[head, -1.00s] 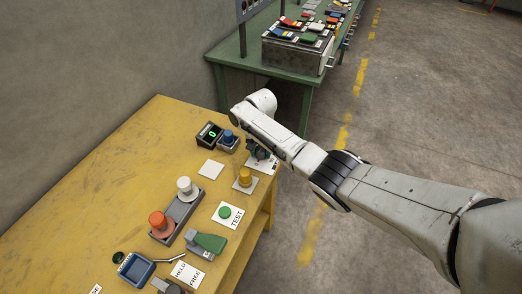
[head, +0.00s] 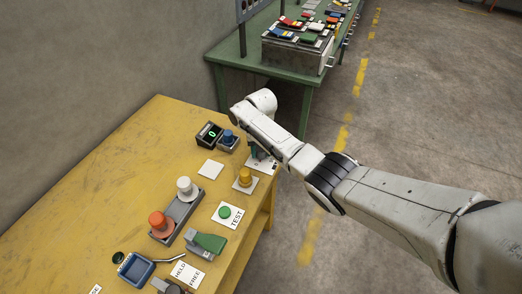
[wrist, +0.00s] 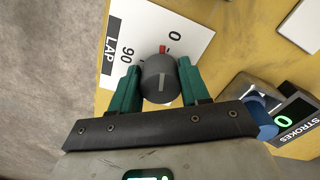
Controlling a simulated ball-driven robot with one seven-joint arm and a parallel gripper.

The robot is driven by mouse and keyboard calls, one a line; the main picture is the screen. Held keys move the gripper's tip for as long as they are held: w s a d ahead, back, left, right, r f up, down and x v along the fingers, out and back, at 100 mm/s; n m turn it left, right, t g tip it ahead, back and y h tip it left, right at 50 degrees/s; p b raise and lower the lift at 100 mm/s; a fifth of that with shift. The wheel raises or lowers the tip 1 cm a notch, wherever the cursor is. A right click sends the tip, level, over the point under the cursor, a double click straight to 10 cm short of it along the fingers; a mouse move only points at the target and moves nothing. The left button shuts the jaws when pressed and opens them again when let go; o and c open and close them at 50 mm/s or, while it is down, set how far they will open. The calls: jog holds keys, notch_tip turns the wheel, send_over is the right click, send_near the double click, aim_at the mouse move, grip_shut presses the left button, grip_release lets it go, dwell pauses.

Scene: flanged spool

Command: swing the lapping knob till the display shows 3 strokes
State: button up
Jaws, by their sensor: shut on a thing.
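The lapping knob (wrist: 158,80) is a dark grey cylinder with a pale line on its side and a red mark at its far edge. It stands on a white plate (wrist: 190,42) marked LAP, 0 and 90; the red mark lies between the two numbers, nearer 0. My gripper (wrist: 160,84) has its green fingers shut on the knob, one on each side. In the head view my arm mostly hides the knob. The STROKES display (wrist: 283,122) reads a green 0; it also shows in the head view (head: 210,134).
A blue knob (head: 228,136) stands beside the display. A yellow knob (head: 245,176), a green TEST button (head: 225,212), white and orange knobs and a green-handled device (head: 207,243) stand nearer on the yellow bench (head: 110,180). A green table (head: 230,55) is behind.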

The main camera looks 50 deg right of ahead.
jog(key=n, duration=1.1)
jog(key=shift+d+b, duration=0.15)
jog(key=shift+b, duration=0.2)
jog(key=shift+n, duration=1.8)
jog(key=shift+d, duration=0.1)
jog(key=o, duration=1)
jog(key=shift+r, duration=0.1)
notch_tip(320, 180, up, 11)
jog(key=shift+f, duration=0.2)
